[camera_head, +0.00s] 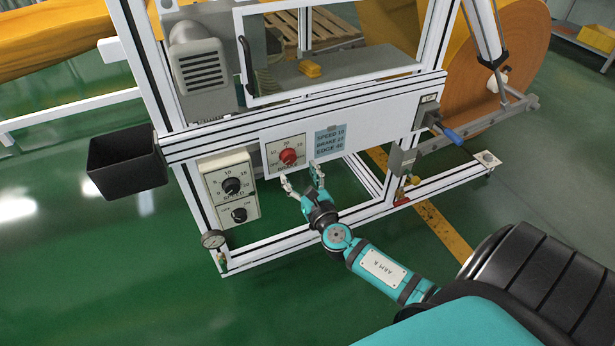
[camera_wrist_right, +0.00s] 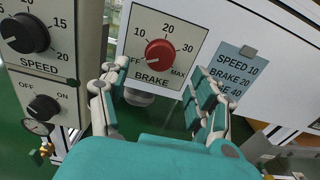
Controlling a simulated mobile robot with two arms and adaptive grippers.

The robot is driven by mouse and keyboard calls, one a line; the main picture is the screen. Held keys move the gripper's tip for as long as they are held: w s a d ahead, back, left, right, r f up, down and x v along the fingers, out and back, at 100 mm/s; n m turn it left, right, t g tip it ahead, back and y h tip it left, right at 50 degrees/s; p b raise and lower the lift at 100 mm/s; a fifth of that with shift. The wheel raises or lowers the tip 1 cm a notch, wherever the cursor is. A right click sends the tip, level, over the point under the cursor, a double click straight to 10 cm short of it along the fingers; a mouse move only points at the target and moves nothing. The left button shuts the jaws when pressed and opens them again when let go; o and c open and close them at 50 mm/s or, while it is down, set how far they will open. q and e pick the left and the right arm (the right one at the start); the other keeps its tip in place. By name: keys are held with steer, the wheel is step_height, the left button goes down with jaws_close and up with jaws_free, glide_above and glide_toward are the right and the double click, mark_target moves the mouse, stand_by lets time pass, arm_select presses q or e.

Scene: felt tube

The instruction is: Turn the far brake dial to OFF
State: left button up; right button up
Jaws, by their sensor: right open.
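A red brake dial (camera_head: 288,156) sits on a white plate marked BRAKE on the machine's front beam. In the right wrist view the red dial (camera_wrist_right: 159,53) is ringed by OFF at the lower left, 10, 20 and 30 over the top, and MAX at the lower right. My right gripper (camera_head: 300,174) is open and empty just below the dial. In the right wrist view its fingers (camera_wrist_right: 152,76) stand apart to the left and right below the dial, not closed on it. My left gripper is not in view.
A black speed dial (camera_head: 231,185) and a black OFF/ON switch (camera_head: 239,214) are on a box left of the brake plate. A blue note (camera_head: 330,142) reads SPEED 10, BRAKE 20, EDGE 40. A blue-handled lever (camera_head: 452,135) and black bin (camera_head: 127,163) flank the frame.

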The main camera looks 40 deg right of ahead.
steer(key=v, duration=0.6)
stand_by(0.4)
